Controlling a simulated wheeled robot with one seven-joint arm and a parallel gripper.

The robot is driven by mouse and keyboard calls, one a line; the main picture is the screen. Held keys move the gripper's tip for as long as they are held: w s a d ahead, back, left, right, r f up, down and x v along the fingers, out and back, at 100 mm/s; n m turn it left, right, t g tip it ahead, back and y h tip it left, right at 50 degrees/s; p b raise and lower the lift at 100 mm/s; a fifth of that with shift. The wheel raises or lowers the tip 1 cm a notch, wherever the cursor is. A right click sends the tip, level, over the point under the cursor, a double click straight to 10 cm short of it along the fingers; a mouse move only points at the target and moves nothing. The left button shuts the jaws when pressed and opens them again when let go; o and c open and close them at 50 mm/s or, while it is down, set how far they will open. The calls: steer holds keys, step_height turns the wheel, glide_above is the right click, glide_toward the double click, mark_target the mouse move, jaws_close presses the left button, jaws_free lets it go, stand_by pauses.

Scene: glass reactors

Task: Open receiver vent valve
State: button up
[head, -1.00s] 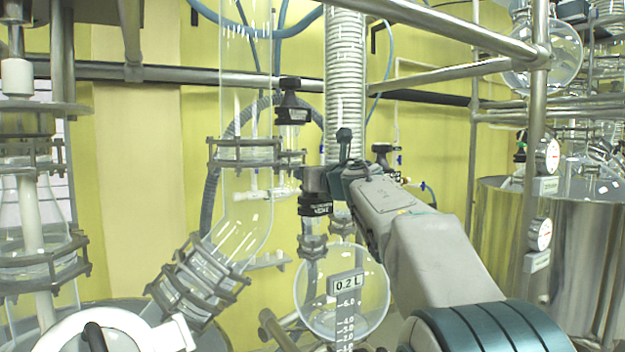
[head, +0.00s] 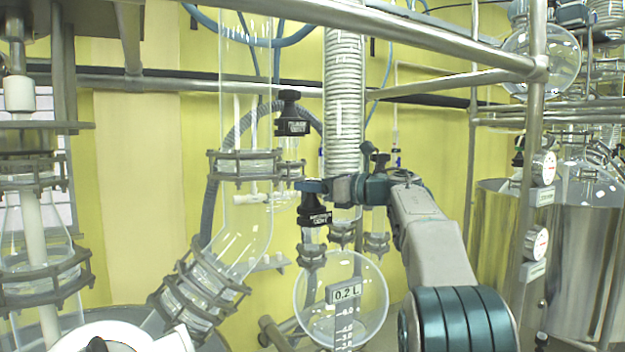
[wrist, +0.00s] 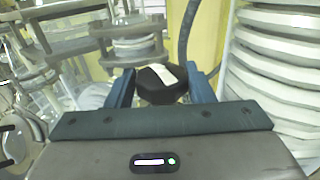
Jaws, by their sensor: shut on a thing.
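A black valve knob (head: 316,203) with a white-lettered label stands above the round glass receiver flask (head: 372,292), which bears a "0.2 L" display. My gripper (head: 312,187) reaches in from the right, its blue fingers at the top of this knob. In the wrist view, the black knob (wrist: 160,84) with a pale mark on top sits between the two blue fingers, and my gripper (wrist: 160,71) is shut on it. The fingers partly hide the knob's top in the head view. How far the knob is turned cannot be told.
Another black labelled valve (head: 291,113) stands up and left of the held one. A ribbed coil column (head: 344,85) rises behind my gripper. Steel rails (head: 455,84) cross above my arm. A clear glass pipe (head: 245,225) bends down at left.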

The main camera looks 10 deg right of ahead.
steer(key=o, duration=0.7)
steer(key=shift+a+r, duration=0.15)
steer(key=shift+r, duration=0.05)
